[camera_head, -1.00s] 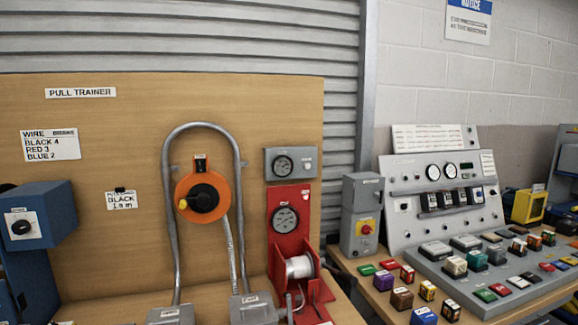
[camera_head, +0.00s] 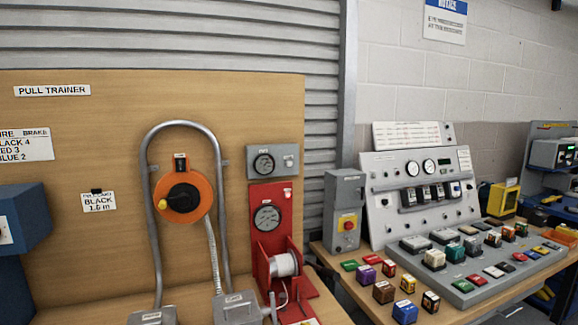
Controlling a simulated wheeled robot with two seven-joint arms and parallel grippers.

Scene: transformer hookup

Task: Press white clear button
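Small white buttons or labels show beside the gauges on the pull trainer board. One white spot (camera_head: 289,161) is on the grey gauge box (camera_head: 273,148), right of its round dial. Another white spot (camera_head: 287,194) is at the upper right of the red gauge panel (camera_head: 258,193). Their lettering is too small to read, so I cannot tell which is the clear button. Neither of my grippers is in view.
An orange reel (camera_head: 197,188) sits inside a bent grey pipe (camera_head: 219,150) on the wooden board (camera_head: 110,140). A white spool (camera_head: 285,264) is below the red panel. At right, a sloped control panel (camera_head: 388,229) stands on a bench crowded with coloured blocks.

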